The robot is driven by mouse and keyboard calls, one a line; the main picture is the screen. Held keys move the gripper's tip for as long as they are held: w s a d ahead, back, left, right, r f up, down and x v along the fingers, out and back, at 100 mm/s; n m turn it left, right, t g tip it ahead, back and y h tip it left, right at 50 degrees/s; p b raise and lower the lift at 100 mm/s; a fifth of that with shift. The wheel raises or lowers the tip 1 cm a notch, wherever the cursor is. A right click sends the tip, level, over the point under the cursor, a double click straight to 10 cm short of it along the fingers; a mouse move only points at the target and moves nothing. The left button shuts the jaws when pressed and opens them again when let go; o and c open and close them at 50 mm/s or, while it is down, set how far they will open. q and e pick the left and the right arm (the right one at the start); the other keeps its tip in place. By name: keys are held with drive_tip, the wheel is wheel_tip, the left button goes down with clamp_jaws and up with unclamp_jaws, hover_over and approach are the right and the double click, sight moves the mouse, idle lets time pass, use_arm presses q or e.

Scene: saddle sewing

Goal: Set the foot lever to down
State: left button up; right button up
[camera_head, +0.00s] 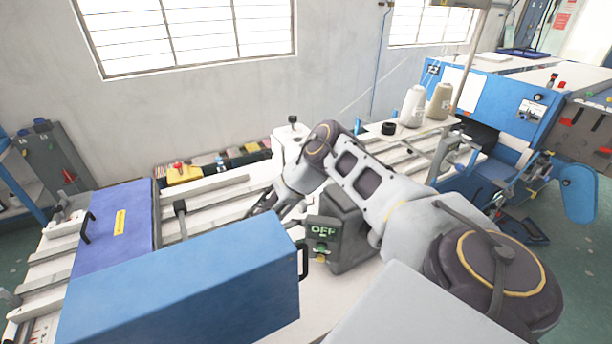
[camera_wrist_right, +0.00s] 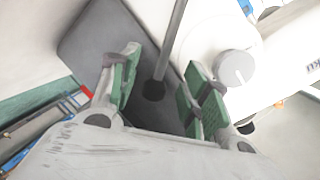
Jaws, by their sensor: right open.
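My right arm comes in from the right in the head view and reaches over the table. Its gripper (camera_head: 264,203) is low beside the white sewing machine (camera_head: 290,145), partly hidden by the arm. In the right wrist view the gripper (camera_wrist_right: 158,88) is open, with green pads on both fingers. A thin dark rod with a dark end (camera_wrist_right: 154,90) shows between the fingers, apparently not clamped. I cannot tell whether this rod is the foot lever, and no other part is clearly the lever. My left gripper is not in view.
A dark box with a green OFF sign (camera_head: 324,231) stands close to my right arm. A blue cover (camera_head: 190,285) fills the front left. A white dial with a grey knob (camera_wrist_right: 235,68) is right of the fingers. Thread cones (camera_head: 413,106) stand behind the arm.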

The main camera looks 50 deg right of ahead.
drive_tip(key=shift+s+d+f, duration=0.1)
drive_tip(key=shift+s+d, duration=0.05)
drive_tip(key=shift+d, duration=0.3)
clamp_jaws()
